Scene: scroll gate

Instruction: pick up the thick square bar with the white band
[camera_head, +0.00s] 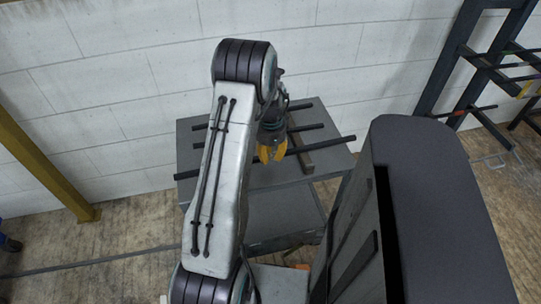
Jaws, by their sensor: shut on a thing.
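My gripper (271,154), with yellow fingertips, is over the grey table (245,215) in the head view, partly behind my arm. Its fingers are shut on a long dark bar (328,145), the nearest of several bars there. This bar runs across the table and sticks out past its right edge. My arm hides part of it. I see no white band on any bar, and I cannot tell whether this bar is square. I cannot tell whether it is lifted or still resting on its support.
Two shorter dark bars (307,127) lie behind the held one, across a brownish support piece (305,160). A white block wall (150,75) stands close behind. A dark rack (455,75) with bars is at right, a yellow post (45,165) at left.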

